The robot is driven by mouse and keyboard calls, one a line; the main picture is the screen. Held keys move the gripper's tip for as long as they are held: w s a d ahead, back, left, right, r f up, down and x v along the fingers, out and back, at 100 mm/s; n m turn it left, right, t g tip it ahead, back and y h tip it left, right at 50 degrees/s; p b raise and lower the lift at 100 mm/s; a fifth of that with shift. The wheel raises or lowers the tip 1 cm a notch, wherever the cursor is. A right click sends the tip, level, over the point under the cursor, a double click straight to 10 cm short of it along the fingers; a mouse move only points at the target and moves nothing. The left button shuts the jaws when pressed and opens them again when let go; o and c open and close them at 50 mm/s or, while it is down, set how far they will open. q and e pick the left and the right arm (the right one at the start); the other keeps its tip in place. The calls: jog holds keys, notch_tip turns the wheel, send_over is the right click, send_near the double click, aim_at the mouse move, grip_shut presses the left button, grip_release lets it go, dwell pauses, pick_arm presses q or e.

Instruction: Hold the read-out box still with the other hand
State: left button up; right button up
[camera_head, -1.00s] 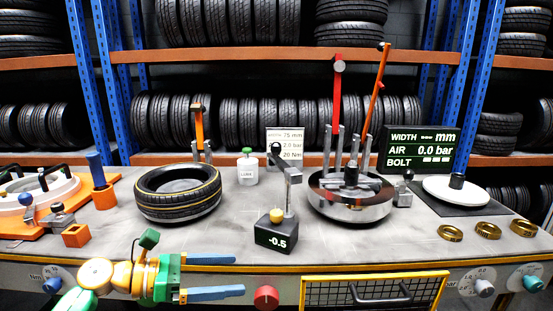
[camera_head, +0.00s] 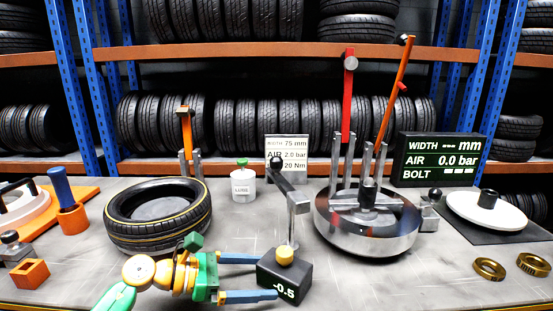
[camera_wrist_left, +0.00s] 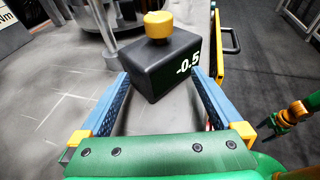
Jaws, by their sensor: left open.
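The read-out box (camera_head: 292,272) is a dark block showing -0.5, with a yellow knob (camera_head: 285,255) on top and a grey post behind it. It stands near the bench's front edge. My left gripper (camera_head: 268,277) is open, its blue fingers pointing right at the box. In the left wrist view the box (camera_wrist_left: 165,72) sits between the fingertips, one on each side; I cannot tell whether they touch it. My right gripper (camera_wrist_left: 279,121) shows small at the right of the left wrist view; its jaw opening is too small to tell.
A tyre (camera_head: 158,215) lies left of the box, behind my left arm. A round metal stand (camera_head: 370,225) with upright posts is close at right. A white jar (camera_head: 243,184) stands behind. Brass rings (camera_head: 489,269) lie at front right.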

pick_arm(q)
jog(key=shift+w+d+f+b, duration=0.25)
jog(key=shift+d+f, duration=0.1)
jog(key=shift+d, duration=0.2)
jog(key=shift+w+d+f+b, duration=0.25)
jog(key=shift+d+f, duration=0.1)
jog(key=shift+d, duration=0.2)
jog(key=shift+w+d, duration=0.1)
jog(key=shift+d, duration=0.3)
grip_shut()
jog(key=c, duration=1.6)
grip_release()
grip_release()
